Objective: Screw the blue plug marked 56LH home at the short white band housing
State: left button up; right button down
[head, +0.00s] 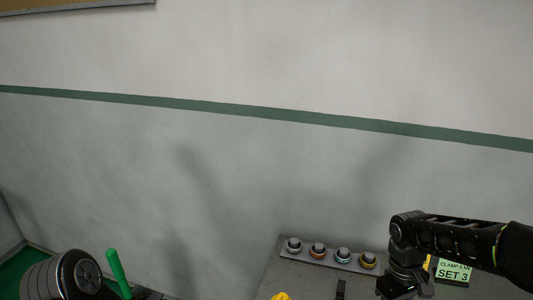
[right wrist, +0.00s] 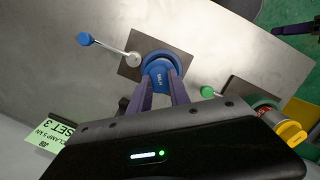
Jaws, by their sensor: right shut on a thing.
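In the right wrist view the two purple fingers of my right gripper (right wrist: 163,92) are shut on a blue round plug (right wrist: 158,71). Small pale lettering shows on its face, too small to read surely. The plug is over a dark square plate (right wrist: 128,66) with a silver-jointed lever ending in a blue knob (right wrist: 84,39). Whether it sits in a housing there is hidden, and no white band can be made out. In the head view my right arm comes in from the right, with its fingertips out of frame. A purple finger-like part (right wrist: 292,30) at the top right may be my left gripper.
Several ringed round parts stand on a grey strip (head: 330,257) at the bench's back. A green sign reading SET 3 (head: 453,272) is beside my right arm. A green knob (right wrist: 207,91) and a yellow-ended cylinder (right wrist: 290,132) are right of the plug.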

jog(key=n, duration=0.3)
jog(key=shift+a+r+h+p, duration=0.1)
jog(key=shift+h+p, duration=0.25)
jog(key=shift+h, duration=0.05)
jog(key=shift+n+t, duration=0.3)
jog(key=shift+n, duration=0.5)
jog(key=c, duration=1.3)
grip_release()
jog(key=shift+r+p, duration=0.95)
jog(key=shift+r, duration=0.1)
jog(key=shift+f, duration=0.1)
